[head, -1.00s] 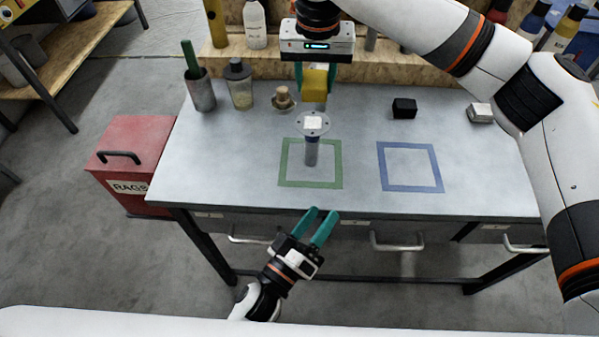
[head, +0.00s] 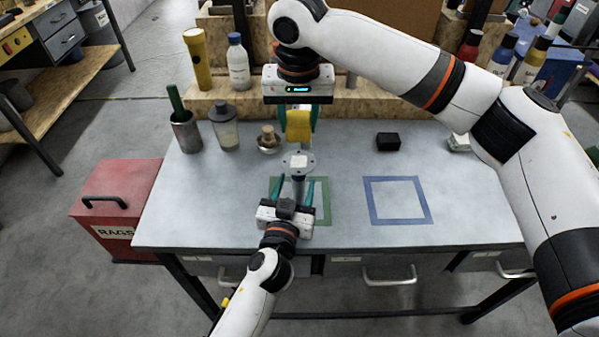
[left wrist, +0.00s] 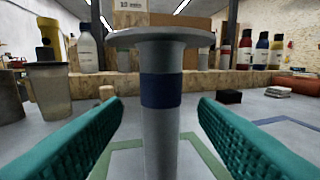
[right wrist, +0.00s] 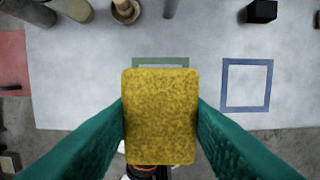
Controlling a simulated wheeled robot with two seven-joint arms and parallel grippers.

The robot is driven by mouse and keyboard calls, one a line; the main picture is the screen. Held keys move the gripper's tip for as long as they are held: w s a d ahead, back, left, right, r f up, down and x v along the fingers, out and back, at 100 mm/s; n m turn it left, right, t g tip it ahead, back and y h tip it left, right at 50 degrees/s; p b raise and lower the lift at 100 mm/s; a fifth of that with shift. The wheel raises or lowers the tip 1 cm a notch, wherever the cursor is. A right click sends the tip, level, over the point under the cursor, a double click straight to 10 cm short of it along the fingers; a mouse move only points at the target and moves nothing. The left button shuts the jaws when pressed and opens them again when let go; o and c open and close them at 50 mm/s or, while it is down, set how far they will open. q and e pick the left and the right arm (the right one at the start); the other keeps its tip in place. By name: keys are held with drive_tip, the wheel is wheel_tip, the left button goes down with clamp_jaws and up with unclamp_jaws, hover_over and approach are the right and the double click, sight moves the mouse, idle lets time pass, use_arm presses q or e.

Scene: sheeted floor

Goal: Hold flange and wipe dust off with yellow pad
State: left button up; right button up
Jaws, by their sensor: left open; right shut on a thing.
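The flange (head: 298,162) is a grey disc on an upright stem with a blue band; a pale patch lies on top of the disc. It stands in the green taped square (head: 323,217). In the left wrist view the flange's stem (left wrist: 161,130) is between my left gripper's fingers. My left gripper (head: 293,183) is open around the stem, with gaps on both sides. My right gripper (head: 299,112) is shut on the yellow pad (head: 299,127), above and behind the disc. The pad also fills the middle of the right wrist view (right wrist: 160,115) and hides the flange there.
A blue taped square (head: 428,219) lies empty at right. A black block (head: 388,141) and a whitish block (head: 459,143) sit behind it. A metal cup (head: 186,133), a jar (head: 224,130) and a small bowl (head: 268,145) stand at left. A red rags bin (head: 120,200) stands beside the table.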

use_arm(q)
drive_tip(key=shift+x, duration=2.6)
clamp_jaws()
